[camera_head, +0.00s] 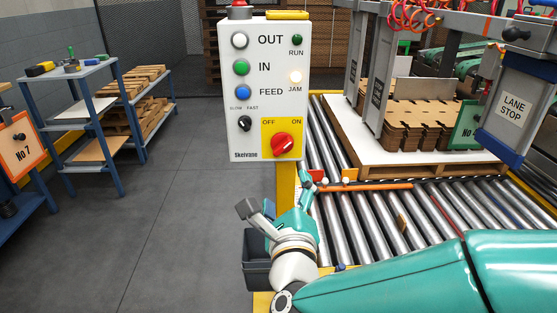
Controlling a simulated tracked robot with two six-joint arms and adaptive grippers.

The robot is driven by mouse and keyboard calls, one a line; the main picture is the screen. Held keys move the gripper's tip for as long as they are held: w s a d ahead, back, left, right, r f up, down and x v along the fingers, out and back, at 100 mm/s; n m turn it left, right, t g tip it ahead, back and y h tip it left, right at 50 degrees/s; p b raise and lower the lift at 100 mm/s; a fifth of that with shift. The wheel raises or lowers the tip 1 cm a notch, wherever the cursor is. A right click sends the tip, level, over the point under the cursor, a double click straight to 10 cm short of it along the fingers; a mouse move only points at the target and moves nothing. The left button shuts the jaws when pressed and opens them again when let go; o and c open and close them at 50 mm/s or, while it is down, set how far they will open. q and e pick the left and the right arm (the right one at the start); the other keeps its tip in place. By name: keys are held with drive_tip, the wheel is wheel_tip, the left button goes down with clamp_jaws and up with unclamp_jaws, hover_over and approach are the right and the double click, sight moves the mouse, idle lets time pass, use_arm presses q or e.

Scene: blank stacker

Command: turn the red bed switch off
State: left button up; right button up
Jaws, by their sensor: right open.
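The red bed switch (283,145) is a round red knob on a yellow plate (269,127) at the lower right of the white control box (225,80). OFF is printed at the plate's left, ON at its right. The knob's grip slants up to the right, toward ON. My right gripper (277,196) is below the box, in front of its yellow post, with its fingers spread and nothing between them. It appears apart from the knob. My left gripper is out of view.
The box also carries white, green and blue buttons, a black SLOW/FAST knob (245,123) and a lit JAM lamp (295,76). A roller conveyor (350,235) with a pallet of cardboard lies right. A dark bin (257,275) is below. The left floor is clear.

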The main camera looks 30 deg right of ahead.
sight(281, 149)
drive_tip(key=x, duration=1.6)
drive_tip(key=shift+w+p, duration=0.15)
drive_tip(key=shift+p, duration=0.15)
